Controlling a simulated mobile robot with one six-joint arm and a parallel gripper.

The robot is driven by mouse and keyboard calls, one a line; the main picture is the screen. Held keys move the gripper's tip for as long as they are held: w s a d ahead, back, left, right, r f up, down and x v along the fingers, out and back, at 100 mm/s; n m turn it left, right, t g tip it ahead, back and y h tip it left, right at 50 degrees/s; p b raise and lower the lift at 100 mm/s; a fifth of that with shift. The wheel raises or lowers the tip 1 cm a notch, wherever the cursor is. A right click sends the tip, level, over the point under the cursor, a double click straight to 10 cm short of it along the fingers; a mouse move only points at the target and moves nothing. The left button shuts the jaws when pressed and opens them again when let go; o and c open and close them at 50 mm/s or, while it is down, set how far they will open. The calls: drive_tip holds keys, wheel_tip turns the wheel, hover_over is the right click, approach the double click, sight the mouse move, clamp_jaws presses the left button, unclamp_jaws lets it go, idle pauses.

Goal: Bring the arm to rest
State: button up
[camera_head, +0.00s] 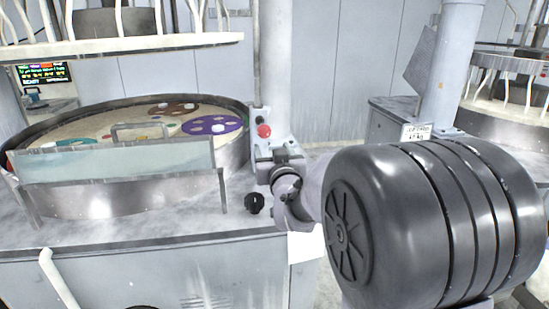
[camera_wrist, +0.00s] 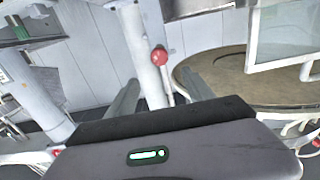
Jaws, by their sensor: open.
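In the wrist view my gripper (camera_wrist: 160,82) has its two grey fingers spread apart with nothing held between them. Its dark body with a green light fills the bottom of that view. A red knob (camera_wrist: 159,57) shows in the gap between the fingers, apparently beyond them. In the head view my arm reaches from the right foreground toward the machine's corner. Its large black joint covers much of the right side. The arm's far end is close to the red button (camera_head: 264,130) in the picture; the fingers are hard to make out there, and contact cannot be told.
A round polishing platen (camera_head: 95,203) with coloured discs stands at left behind a clear guard (camera_head: 115,164). A black knob (camera_head: 254,203) is on the bench front. A pale column (camera_head: 274,50) rises behind the arm. Another machine (camera_head: 500,122) stands at right.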

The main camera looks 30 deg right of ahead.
drive_tip(key=s+a+f+g+y, duration=0.2)
drive_tip(key=s+a, duration=0.4)
drive_tip(key=s, duration=0.5)
drive_tip(key=s+a+f+g+y, duration=0.2)
drive_tip(key=s+a+f+g, duration=0.3)
drive_tip(key=s, duration=0.7)
drive_tip(key=s+a+f+m+g+y, duration=0.1)
drive_tip(key=s+a+f+g+y, duration=0.2)
drive_tip(key=s+a, duration=0.6)
drive_tip(key=s+f+g, duration=0.1)
drive_tip(key=s, duration=0.2)
drive_tip(key=shift+s+f+g, duration=0.15)
drive_tip(key=shift+s+g, duration=0.05)
drive_tip(key=shift+g, duration=0.1)
drive_tip(key=shift+a, duration=0.1)
